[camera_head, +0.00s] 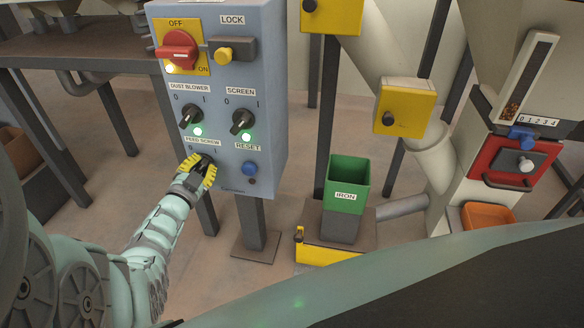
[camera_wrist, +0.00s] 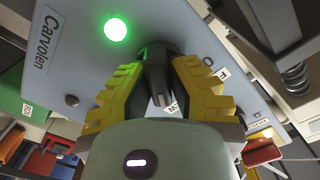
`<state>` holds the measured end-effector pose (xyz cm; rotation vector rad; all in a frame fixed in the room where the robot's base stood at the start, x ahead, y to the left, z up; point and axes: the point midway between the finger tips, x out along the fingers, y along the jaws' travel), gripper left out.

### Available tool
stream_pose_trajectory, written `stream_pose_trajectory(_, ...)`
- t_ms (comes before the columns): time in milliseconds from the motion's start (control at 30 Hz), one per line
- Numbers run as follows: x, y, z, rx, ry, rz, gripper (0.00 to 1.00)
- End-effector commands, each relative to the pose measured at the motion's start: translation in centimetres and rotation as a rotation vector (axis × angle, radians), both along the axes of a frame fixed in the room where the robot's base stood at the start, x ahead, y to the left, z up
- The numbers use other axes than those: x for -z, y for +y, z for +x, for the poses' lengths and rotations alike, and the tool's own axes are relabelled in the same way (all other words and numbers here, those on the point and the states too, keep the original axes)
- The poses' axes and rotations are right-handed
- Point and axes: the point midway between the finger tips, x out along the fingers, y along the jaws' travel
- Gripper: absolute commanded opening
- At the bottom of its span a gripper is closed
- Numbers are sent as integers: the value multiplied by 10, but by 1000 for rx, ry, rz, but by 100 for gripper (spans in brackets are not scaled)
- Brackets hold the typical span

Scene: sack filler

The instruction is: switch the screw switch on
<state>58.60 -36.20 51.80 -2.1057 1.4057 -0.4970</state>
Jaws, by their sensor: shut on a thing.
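The feed screw switch (camera_head: 204,160) is a black knob low on the left of a blue-grey control panel (camera_head: 270,60), under a "FEED SCREW" label. My gripper (camera_head: 198,172), with yellow ridged fingers, is shut on it. In the wrist view the black knob (camera_wrist: 157,75) sits between both fingers of my gripper (camera_wrist: 158,88). A lit green lamp (camera_wrist: 117,30) shows on the panel beside the knob. My fingers cover much of the switch, and I cannot tell clearly which mark it points to.
Above are the dust blower knob (camera_head: 190,116) and screen knob (camera_head: 241,121), both with lit green lamps, and a red main switch (camera_head: 179,50). A blue reset button (camera_head: 250,168) is close to the right of my gripper. A green iron bin (camera_head: 347,182) stands farther right.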

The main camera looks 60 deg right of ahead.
Motion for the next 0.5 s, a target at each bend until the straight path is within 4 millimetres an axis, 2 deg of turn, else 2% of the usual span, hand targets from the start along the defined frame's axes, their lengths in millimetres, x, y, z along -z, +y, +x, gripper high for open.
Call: stream_pose_trajectory(500, 2, -1, -2, 3, -30, 19, 0)
